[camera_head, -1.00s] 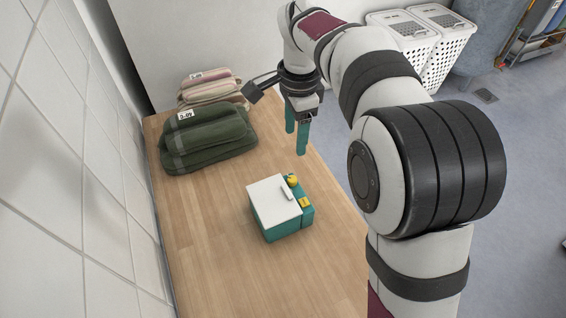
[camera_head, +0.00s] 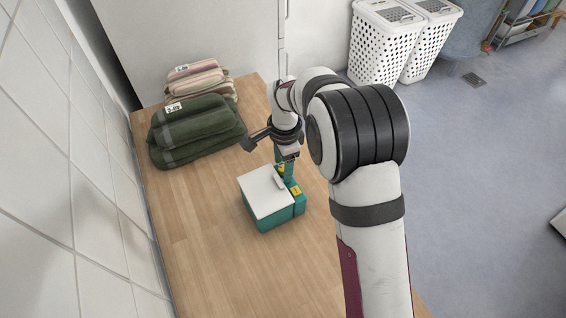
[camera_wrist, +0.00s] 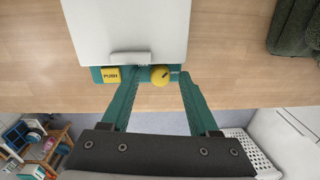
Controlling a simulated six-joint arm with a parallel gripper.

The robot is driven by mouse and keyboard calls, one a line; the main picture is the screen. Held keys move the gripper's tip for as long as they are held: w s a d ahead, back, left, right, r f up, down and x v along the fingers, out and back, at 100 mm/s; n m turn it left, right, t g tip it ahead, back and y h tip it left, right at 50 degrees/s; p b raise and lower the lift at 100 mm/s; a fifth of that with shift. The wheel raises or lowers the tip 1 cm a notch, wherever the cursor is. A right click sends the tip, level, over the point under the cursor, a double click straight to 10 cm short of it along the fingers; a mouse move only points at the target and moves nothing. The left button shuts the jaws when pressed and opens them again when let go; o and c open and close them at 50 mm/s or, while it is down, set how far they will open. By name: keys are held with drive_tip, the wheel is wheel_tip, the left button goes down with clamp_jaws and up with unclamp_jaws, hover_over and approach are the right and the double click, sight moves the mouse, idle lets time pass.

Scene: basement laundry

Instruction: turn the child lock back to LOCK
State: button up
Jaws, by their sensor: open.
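A teal box with a white lid (camera_head: 267,194) sits on the wooden counter. Its front ledge carries a round yellow knob (camera_wrist: 160,76) and a square yellow PUSH button (camera_wrist: 111,75). The knob has a small dark pointer line slanting toward the upper right in the wrist view; the lettering beside it is too small to read. My gripper (camera_head: 285,164) is open, its teal fingers pointing down at the ledge. In the wrist view my gripper (camera_wrist: 157,81) has its fingertips on either side of the knob; I cannot tell whether they touch it. The fingers mostly hide the knob in the head view.
A grey latch (camera_wrist: 130,58) sits at the lid's edge behind the knob. Folded green towels (camera_head: 196,130) and striped towels (camera_head: 200,80) lie at the counter's back left. A tiled wall (camera_head: 75,190) runs along the left. White baskets (camera_head: 385,45) stand on the floor beyond.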

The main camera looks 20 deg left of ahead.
clamp_jaws()
drive_tip(key=n, duration=0.4)
idle(0.4)
unclamp_jaws()
drive_tip(key=shift+r, duration=0.1)
wheel_tip(320, 180, up, 16)
drive_tip(key=shift+s+d, duration=0.15)
drive_tip(key=shift+d, duration=0.3)
